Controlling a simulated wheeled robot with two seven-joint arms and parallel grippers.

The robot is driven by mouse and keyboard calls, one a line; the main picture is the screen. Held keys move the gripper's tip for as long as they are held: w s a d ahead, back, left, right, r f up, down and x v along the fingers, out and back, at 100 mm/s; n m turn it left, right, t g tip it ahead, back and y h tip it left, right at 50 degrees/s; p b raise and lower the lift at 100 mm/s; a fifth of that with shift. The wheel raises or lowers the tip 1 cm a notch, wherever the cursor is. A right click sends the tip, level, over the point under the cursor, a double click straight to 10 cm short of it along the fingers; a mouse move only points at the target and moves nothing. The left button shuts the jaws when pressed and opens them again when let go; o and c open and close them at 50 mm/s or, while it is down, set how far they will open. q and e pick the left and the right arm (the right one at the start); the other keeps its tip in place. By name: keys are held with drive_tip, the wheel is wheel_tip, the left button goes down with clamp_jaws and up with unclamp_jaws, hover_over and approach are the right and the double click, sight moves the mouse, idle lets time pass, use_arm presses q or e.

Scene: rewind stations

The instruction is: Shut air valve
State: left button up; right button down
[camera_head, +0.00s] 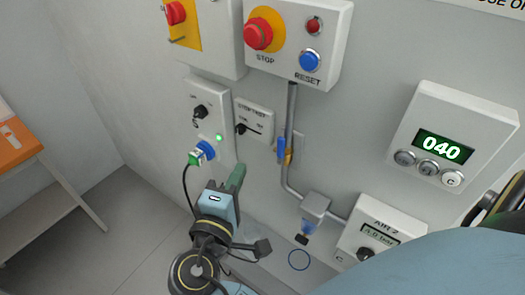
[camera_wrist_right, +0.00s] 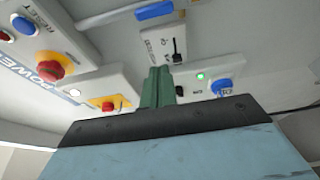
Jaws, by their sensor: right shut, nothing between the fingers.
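The air valve appears to be the small brass body (camera_head: 288,158) with a blue lever (camera_head: 281,149) on the grey pipe in the head view. The lever lies roughly along the pipe. A blue bar, which may be this lever, shows at the top of the right wrist view (camera_wrist_right: 155,11). My right gripper (camera_head: 237,176) is shut and empty, its green fingers pointing up toward the wall panels, below and left of the valve and apart from it. Its fingers also show in the right wrist view (camera_wrist_right: 157,86). My left gripper is not in view.
A STOP/RESET box (camera_head: 297,38) is above the valve. A switch plate (camera_head: 254,119) and a key-switch box with a blue connector (camera_head: 205,150) are left of it. The regulator (camera_head: 314,206) and AIR 2 box (camera_head: 378,232) are below right. A counter (camera_head: 453,135) shows 040.

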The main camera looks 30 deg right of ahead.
sight(281, 152)
drive_tip(key=w+d+p, duration=0.3)
drive_tip(key=d+p, duration=0.1)
drive_tip(key=d, duration=0.5)
idle(0.4)
